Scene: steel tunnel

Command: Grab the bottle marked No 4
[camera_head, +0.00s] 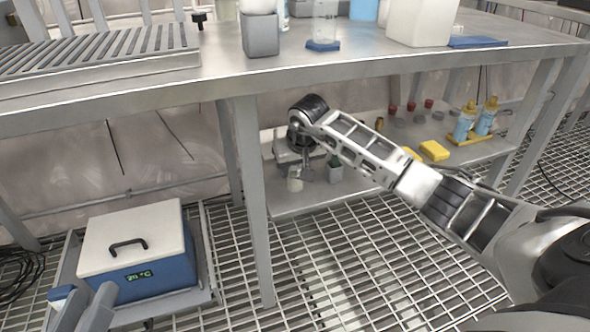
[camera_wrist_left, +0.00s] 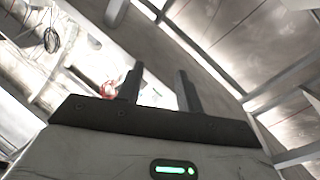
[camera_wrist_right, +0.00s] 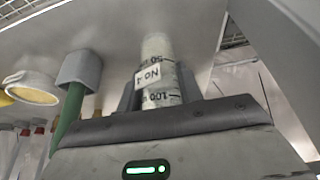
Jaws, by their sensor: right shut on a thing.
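The bottle marked No 4 (camera_wrist_right: 158,75) is a pale cylinder with a white label and the marks 50 and 100, seen in the right wrist view. My right gripper (camera_wrist_right: 160,95) is shut on it, with a dark finger on each side. In the head view my right arm reaches under the table, and the right gripper (camera_head: 306,174) is at the left part of the lower shelf. The small whitish body beside it there seems to be the bottle. My left gripper (camera_wrist_left: 159,85) has its two fingers apart with nothing between them.
A grey holder with a green item (camera_wrist_right: 75,95) stands close beside the bottle. The lower shelf (camera_head: 365,183) also holds yellow blocks (camera_head: 434,150) and blue bottles (camera_head: 464,124). The tabletop (camera_head: 330,66) hangs above my right arm, and a table leg (camera_head: 253,200) stands just left. A blue cooler (camera_head: 150,272) sits at left.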

